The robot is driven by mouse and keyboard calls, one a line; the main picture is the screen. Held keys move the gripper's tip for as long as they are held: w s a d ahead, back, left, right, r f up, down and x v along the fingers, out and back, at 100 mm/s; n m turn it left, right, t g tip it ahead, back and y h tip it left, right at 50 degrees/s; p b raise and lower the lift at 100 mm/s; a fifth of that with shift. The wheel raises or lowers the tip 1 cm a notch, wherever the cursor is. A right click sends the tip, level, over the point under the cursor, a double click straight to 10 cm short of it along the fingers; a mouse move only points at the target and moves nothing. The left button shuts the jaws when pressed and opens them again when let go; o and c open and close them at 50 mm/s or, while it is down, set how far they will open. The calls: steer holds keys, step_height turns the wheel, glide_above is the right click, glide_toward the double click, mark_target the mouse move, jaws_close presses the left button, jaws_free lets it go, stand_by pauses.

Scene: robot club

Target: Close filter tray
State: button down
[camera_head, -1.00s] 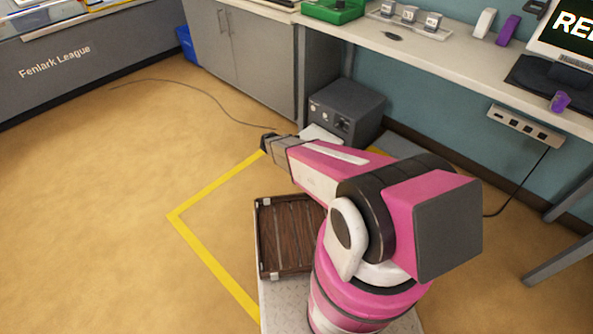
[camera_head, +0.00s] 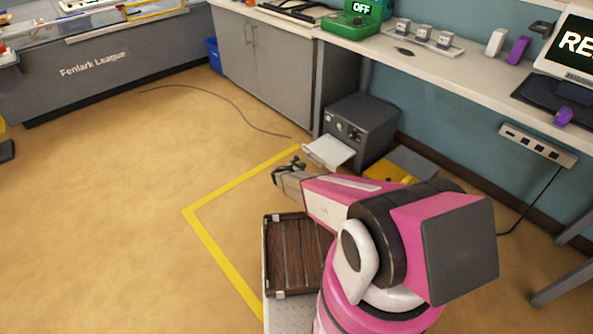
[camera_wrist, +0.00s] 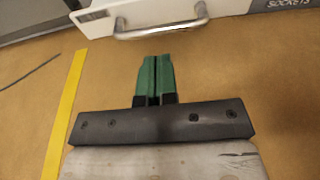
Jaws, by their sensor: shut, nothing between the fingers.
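The filter tray (camera_head: 330,152) is a flat white tray that sticks out low from the front of a dark grey box-shaped machine (camera_head: 360,130) under the bench. In the wrist view a white front (camera_wrist: 190,16) with a curved metal handle (camera_wrist: 160,27) crosses the top; it appears to be the tray's front. My gripper (camera_head: 293,166) is just in front of the tray, on its left in the head view. Its green fingers (camera_wrist: 155,78) are shut and empty, pointing toward the handle with a visible gap. My arm hides part of the floor beside the machine.
A yellow floor line (camera_head: 220,198) runs around my base. A brown slatted crate (camera_head: 295,255) is beside my arm. A cable (camera_head: 230,108) lies on the floor. A grey cabinet (camera_head: 270,70) stands left of the machine. Open floor lies at left.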

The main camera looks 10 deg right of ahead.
mark_target(333, 147)
steer(key=x, duration=0.5)
steer(key=shift+w+d, duration=0.2)
steer(key=shift+d, duration=0.1)
steer(key=shift+w+d, duration=0.1)
steer(key=shift+d, duration=0.05)
steer(key=r+x, duration=0.1)
steer(key=x, duration=0.5)
steer(key=r+x, duration=0.1)
steer(key=x, duration=0.6)
steer(key=d+r+x, duration=0.1)
steer(key=r+x, duration=0.1)
steer(key=x, duration=0.4)
steer(key=shift+w+d, duration=0.2)
steer(key=shift+w, duration=0.15)
